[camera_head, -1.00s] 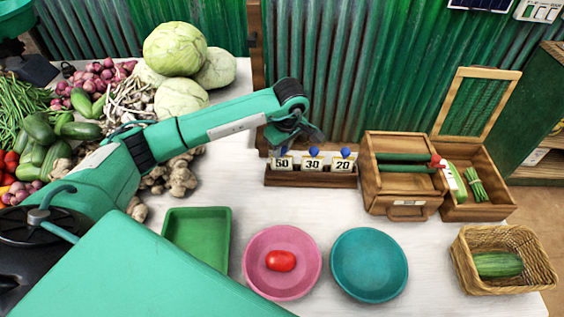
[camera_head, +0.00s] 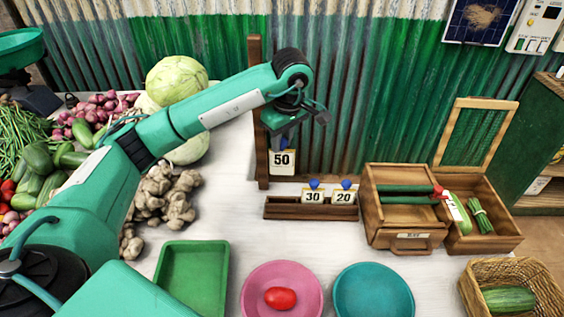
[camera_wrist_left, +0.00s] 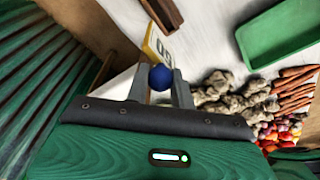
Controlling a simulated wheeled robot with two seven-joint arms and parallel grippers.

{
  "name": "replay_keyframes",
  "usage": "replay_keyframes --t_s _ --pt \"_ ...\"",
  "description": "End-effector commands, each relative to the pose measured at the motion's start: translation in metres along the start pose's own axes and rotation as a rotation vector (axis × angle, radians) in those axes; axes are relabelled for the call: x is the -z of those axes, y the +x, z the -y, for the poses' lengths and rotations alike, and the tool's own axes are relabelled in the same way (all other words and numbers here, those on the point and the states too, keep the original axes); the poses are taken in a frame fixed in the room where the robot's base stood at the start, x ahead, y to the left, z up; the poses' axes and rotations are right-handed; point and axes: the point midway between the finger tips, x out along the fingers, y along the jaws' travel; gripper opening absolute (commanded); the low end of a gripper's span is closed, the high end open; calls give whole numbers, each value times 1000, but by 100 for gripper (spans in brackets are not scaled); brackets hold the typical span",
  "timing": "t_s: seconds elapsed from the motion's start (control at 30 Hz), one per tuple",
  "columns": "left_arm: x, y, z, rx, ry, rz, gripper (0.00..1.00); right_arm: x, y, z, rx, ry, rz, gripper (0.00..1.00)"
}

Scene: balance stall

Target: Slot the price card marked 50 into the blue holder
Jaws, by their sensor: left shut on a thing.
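The price card marked 50 (camera_head: 282,163) is white with black digits and hangs upright in the air, above and behind the left end of the wooden card rack (camera_head: 283,208). My left gripper (camera_head: 284,145) is shut on this card from above. In the left wrist view the fingers (camera_wrist_left: 160,88) close around the card's blue knob (camera_wrist_left: 160,77), and the yellow-edged card (camera_wrist_left: 156,42) sticks out beyond them. Cards marked 30 (camera_head: 313,196) and 20 (camera_head: 343,196), with blue knobs, stand in the rack. I cannot make out a blue holder. My right gripper is not in view.
A wooden post (camera_head: 258,110) stands close left of the held card. A wooden box (camera_head: 400,222) is right of the rack. In front are a green tray (camera_head: 192,280), a pink plate (camera_head: 250,290) and a teal plate (camera_head: 374,290). Bare table lies between rack and plates.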

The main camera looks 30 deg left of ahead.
Motion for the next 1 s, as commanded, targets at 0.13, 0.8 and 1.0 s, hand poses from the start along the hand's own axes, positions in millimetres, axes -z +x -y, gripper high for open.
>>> replay_keyframes --t_s 0.13,0.8,1.0 --pt "4 -24 -1 -3 1 -2 0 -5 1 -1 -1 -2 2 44" --pt "10 -68 0 0 0 1 0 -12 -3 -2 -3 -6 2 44" --pt "12 -78 0 0 0 0 0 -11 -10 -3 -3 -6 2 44"
